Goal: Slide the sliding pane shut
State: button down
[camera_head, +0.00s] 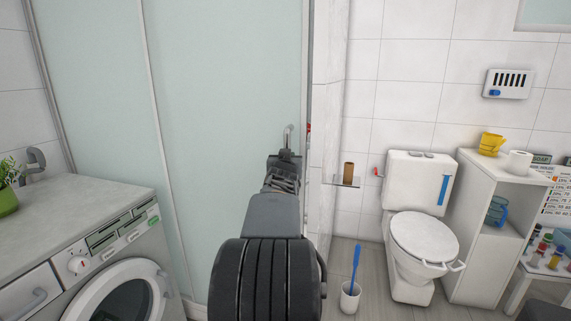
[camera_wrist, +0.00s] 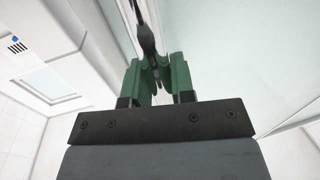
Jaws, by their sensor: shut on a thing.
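The sliding pane (camera_head: 225,90) is a tall frosted, pale green glass panel in the middle of the head view. Its right edge meets a narrow upright frame, with only a thin strip between the pane and the tiled wall. A grey bar handle (camera_head: 289,135) stands near that right edge. My gripper (camera_head: 286,153) is at the handle, and its jaws are shut on it. In the wrist view the green fingers of my gripper (camera_wrist: 160,75) close around the dark handle (camera_wrist: 147,35). The pane (camera_wrist: 235,60) fills the right side there.
A washing machine (camera_head: 105,255) stands at the left, close to the glass. A toilet (camera_head: 420,240), a toilet brush (camera_head: 350,290) and a white shelf unit (camera_head: 480,225) are at the right. A small wall shelf (camera_head: 342,181) holds a cardboard roll (camera_head: 348,171).

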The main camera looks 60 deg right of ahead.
jog(key=shift+s+d, duration=0.1)
jog(key=shift+s, duration=0.25)
jog(key=c, duration=1)
grip_release()
jog(key=shift+p+v, duration=0.6)
jog(key=shift+v, duration=6.35)
jog(key=shift+d, duration=0.1)
